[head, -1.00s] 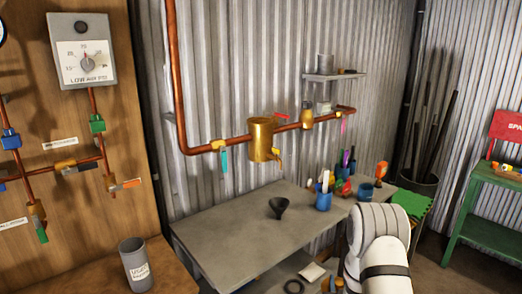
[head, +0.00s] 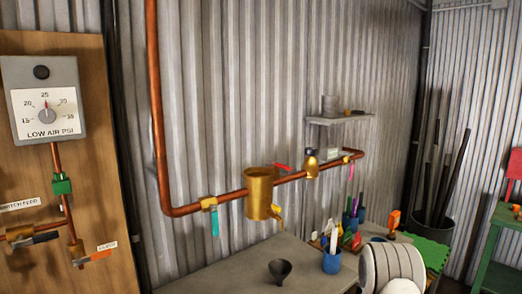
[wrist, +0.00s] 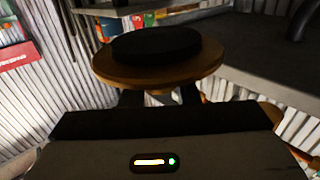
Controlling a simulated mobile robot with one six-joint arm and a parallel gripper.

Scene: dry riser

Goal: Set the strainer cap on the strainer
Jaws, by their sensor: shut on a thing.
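The strainer cap (wrist: 158,55), a wide brass-coloured disc with a black round top, is held in front of my gripper (wrist: 158,98) in the wrist view. The dark fingers are shut on it, partly hidden beneath it. The strainer appears to be the open-topped brass pot (head: 260,192) on the copper pipe in the head view. Its top shows no cap, and a small tap sticks out at its lower right. My gripper and the cap are not visible in the head view; only a white part of my arm shows at the lower right.
A workbench (head: 215,272) stands below the pipe, with a black funnel (head: 280,270) and a blue cup of tools (head: 331,261). A smaller brass fitting (head: 311,165) sits right of the pot, under a shelf (head: 340,118). A gauge panel (head: 42,100) is at left.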

